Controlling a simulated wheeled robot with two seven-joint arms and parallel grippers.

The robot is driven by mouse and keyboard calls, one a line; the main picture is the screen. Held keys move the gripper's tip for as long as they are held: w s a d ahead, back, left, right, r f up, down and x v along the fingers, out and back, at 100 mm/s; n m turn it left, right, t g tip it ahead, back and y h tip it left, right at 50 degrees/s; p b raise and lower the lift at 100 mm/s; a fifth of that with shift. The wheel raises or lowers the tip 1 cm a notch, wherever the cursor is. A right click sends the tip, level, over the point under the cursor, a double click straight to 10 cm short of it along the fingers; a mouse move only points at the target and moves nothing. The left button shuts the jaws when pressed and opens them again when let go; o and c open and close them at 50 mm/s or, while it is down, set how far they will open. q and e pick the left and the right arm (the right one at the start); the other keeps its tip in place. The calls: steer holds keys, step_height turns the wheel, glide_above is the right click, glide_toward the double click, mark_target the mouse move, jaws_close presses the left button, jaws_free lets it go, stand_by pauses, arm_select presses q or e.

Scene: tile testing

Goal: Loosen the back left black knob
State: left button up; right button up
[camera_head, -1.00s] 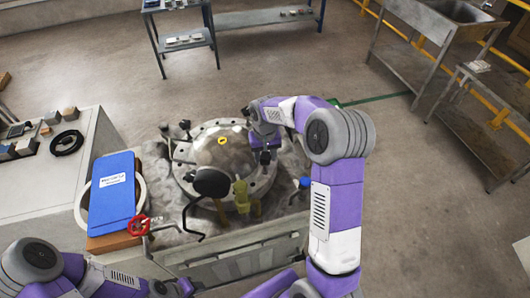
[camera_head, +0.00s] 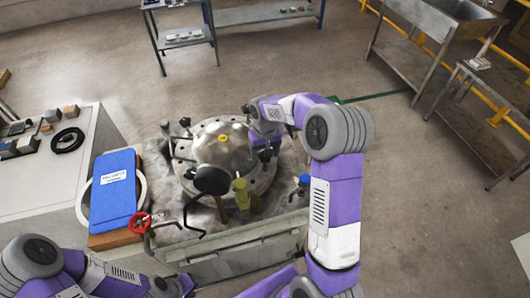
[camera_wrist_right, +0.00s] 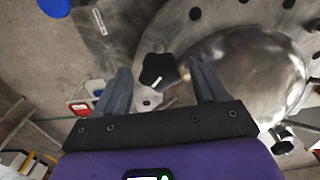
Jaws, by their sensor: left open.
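The round steel lid (camera_head: 218,150) sits on a stone-like block, with black knobs around its rim. A black knob (camera_head: 185,123) stands at the rim's back left, and another black knob (camera_head: 245,109) stands further right at the back. My right gripper (camera_head: 265,153) is over the right side of the lid, far from the back left knob. In the right wrist view it is open, with a star-shaped black knob (camera_wrist_right: 160,71) showing between its fingers; contact cannot be told. My left gripper (camera_head: 186,285) is low at the bottom edge, open, in front of the block and mostly hard to see.
A bench (camera_head: 40,180) is at the left; floor is open at the right.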

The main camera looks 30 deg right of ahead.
steer(key=shift+r, duration=0.1)
step_height(320, 180, up, 8)
steer(key=shift+f+p, duration=0.25)
steer(key=shift+p, duration=0.6)
